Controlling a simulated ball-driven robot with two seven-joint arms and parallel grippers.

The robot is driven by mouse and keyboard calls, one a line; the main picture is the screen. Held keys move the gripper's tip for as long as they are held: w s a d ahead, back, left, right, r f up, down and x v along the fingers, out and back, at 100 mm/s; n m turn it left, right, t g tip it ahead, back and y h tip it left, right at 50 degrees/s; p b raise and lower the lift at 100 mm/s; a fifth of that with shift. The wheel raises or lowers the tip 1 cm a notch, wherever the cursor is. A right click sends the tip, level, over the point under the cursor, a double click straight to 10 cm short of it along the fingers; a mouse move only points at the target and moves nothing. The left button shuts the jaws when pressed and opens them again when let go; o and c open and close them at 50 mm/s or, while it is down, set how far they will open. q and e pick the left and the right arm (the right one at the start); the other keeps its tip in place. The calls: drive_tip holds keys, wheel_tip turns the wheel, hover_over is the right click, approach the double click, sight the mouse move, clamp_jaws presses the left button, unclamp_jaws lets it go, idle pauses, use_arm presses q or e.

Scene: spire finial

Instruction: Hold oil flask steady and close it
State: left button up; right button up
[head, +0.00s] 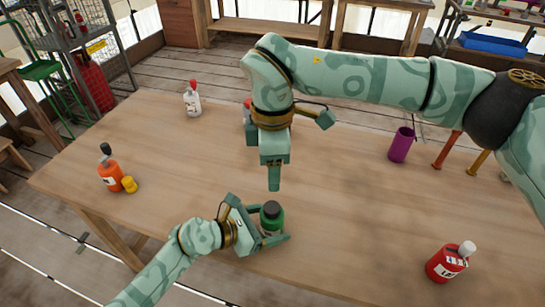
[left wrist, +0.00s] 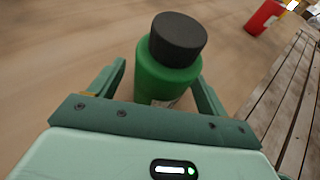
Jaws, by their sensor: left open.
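A green flask (head: 271,222) with a black cap (head: 270,208) stands upright on the wooden table near its front edge. My left gripper (head: 266,224) is open, with its fingers on either side of the flask. In the left wrist view the flask's green body (left wrist: 166,80) stands between the spread fingers, with the black cap (left wrist: 178,38) on top; whether the cap is fully seated cannot be told. My right gripper (head: 274,180) points down above and slightly behind the flask, apart from it; its jaws are seen edge-on.
An orange bottle (head: 110,175) and small yellow object (head: 129,184) stand left, a white bottle (head: 192,103) at the back left. A purple cup (head: 401,146) stands back right, a red bottle (head: 445,264) front right. The table (head: 330,215) is bare between flask and red bottle.

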use_arm(q)
drive_tip(key=p+v, duration=0.2)
drive_tip(key=v, duration=1.3)
drive_tip(key=shift+s+a, duration=0.2)
use_arm(e)
wheel_tip(320, 180, up, 3)
drive_tip(key=shift+s, duration=0.15)
